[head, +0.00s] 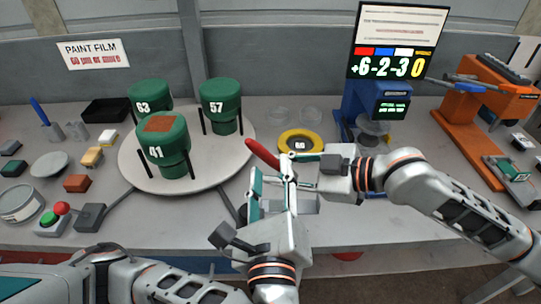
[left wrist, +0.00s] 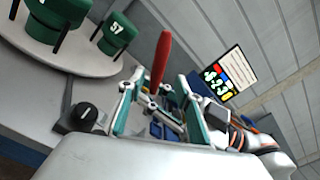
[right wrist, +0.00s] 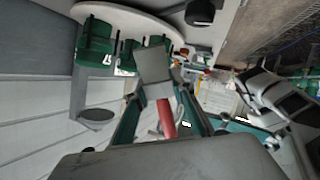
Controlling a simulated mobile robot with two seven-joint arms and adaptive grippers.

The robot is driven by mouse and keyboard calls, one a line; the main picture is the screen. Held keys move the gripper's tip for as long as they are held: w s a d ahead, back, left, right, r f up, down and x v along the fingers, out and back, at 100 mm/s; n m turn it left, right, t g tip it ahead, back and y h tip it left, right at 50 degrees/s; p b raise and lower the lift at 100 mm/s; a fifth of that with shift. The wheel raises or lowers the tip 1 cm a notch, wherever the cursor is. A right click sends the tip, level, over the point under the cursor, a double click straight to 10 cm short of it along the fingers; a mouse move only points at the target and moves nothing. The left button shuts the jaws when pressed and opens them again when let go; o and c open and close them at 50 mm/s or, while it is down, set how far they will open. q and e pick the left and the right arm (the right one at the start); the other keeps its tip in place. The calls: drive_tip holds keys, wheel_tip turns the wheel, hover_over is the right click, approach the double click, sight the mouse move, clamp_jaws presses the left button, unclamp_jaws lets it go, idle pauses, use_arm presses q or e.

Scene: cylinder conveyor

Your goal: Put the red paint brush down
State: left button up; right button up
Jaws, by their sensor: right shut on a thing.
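The red paint brush shows as a red handle (head: 262,153) tilted up to the left above the table, near the middle of the head view. It also shows in the left wrist view (left wrist: 161,58) and the right wrist view (right wrist: 166,118). Its bristle end is hidden by the grippers. My right gripper (head: 298,172) reaches in from the right and is shut on the paint brush. My left gripper (head: 272,192) is just in front of it, fingers apart, with the right gripper's fingers close to or between them. I cannot tell whether the left fingers touch the brush.
A round white turntable (head: 212,172) with green numbered cylinders (head: 220,97) stands at left. A yellow ring dish (head: 300,141) lies behind the grippers. A blue device (head: 362,106) and an orange stand (head: 462,130) stand at right. Small blocks and a button box (head: 52,222) crowd the left.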

sight(271, 161)
use_arm(q)
drive_tip(key=shift+w, duration=2.6)
drive_tip(key=shift+c, duration=0.3)
clamp_jaws()
use_arm(e)
drive_tip(key=o, duration=1.2)
drive_tip(key=shift+c, duration=0.2)
